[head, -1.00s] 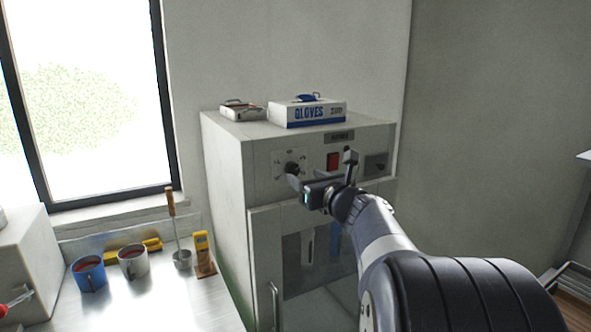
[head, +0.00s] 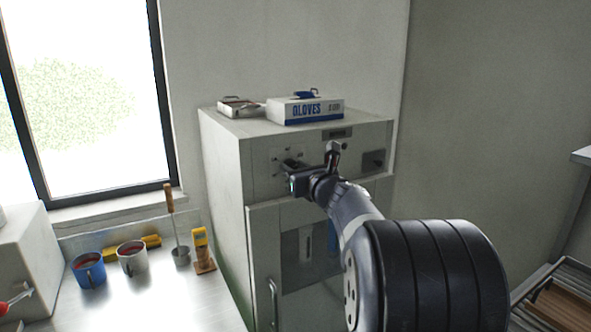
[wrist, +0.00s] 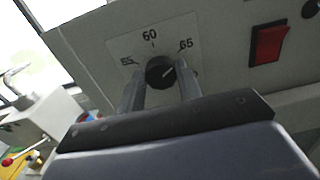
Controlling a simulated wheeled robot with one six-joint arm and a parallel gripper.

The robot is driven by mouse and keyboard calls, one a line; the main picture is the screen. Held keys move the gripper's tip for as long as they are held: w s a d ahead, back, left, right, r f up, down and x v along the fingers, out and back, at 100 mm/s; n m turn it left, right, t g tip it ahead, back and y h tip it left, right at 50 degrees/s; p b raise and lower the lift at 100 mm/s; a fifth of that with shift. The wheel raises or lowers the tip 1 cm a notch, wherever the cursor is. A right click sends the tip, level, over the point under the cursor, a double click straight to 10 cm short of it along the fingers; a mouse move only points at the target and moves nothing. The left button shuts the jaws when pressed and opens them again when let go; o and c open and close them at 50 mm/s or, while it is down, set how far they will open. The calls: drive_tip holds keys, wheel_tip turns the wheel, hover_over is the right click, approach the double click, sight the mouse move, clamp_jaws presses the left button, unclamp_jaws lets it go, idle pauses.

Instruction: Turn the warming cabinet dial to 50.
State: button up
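The warming cabinet (head: 225,165) is a pale box with a door. Its black round dial (wrist: 160,72) shows in the wrist view on a plate marked 55, 60 and 65. The dial's light pointer line slants to the upper right, toward the 65 side. In the wrist view my gripper (wrist: 159,82) is open, one finger on each side of the dial, with small gaps that seem to remain; contact is hard to judge. In the head view my gripper (head: 291,172) is at the panel and largely hides the dial. No 50 mark is visible.
A red switch (wrist: 268,44) is right of the dial. A glove box (head: 306,111) and a small tray (head: 241,107) lie on the cabinet.

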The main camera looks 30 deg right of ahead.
drive_tip(key=c, duration=0.5)
drive_tip(key=shift+o, duration=0.2)
drive_tip(key=shift+f+n+b, duration=0.15)
drive_tip(key=shift+n+b, duration=0.15)
drive_tip(key=shift+b, duration=0.1)
drive_tip(key=shift+f+n+b, duration=0.2)
drive_tip(key=shift+n+b, duration=6.4)
drive_tip(key=shift+n, duration=2.2)
drive_tip(key=shift+f+n+b, duration=0.15)
drive_tip(key=shift+n+b, duration=6.4)
drive_tip(key=shift+n, duration=2.25)
